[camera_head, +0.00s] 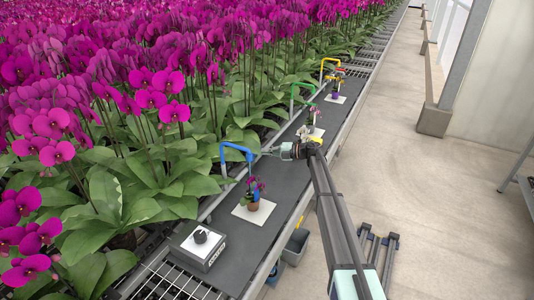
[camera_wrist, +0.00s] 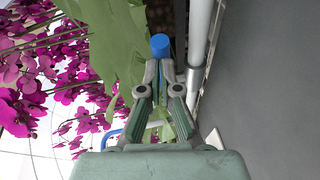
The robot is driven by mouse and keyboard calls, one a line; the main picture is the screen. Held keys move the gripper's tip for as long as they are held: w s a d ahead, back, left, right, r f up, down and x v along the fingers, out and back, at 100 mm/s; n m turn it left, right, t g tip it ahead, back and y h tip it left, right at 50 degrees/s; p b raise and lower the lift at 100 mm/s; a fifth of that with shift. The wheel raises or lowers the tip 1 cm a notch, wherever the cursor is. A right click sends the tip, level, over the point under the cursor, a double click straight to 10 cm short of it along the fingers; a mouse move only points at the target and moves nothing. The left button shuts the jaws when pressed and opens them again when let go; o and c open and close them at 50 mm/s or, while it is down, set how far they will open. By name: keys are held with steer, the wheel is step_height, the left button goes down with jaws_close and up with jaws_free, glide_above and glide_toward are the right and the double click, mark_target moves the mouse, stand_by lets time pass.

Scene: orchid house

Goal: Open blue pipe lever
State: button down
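The blue pipe (camera_head: 238,149) is an arched tube at the back edge of the dark bench, left of my gripper (camera_head: 266,150) in the head view. It also shows as a thin blue arc (camera_wrist: 114,138) behind my gripper in the wrist view. In the wrist view, a blue round-ended piece (camera_wrist: 160,46), seemingly the lever, sits at the fingertips of my gripper (camera_wrist: 160,68). The fingers are drawn close together, with a narrow blue part between the tips. The fingers hide the lower part of this piece. The lever cannot be made out in the head view.
A potted orchid (camera_head: 254,194) stands on a white tile below the pipe. A grey box with a black knob (camera_head: 200,237) is at the near left. Green (camera_head: 303,88) and yellow (camera_head: 329,62) pipes stand farther back.

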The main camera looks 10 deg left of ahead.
steer(key=shift+w+a+r, duration=0.15)
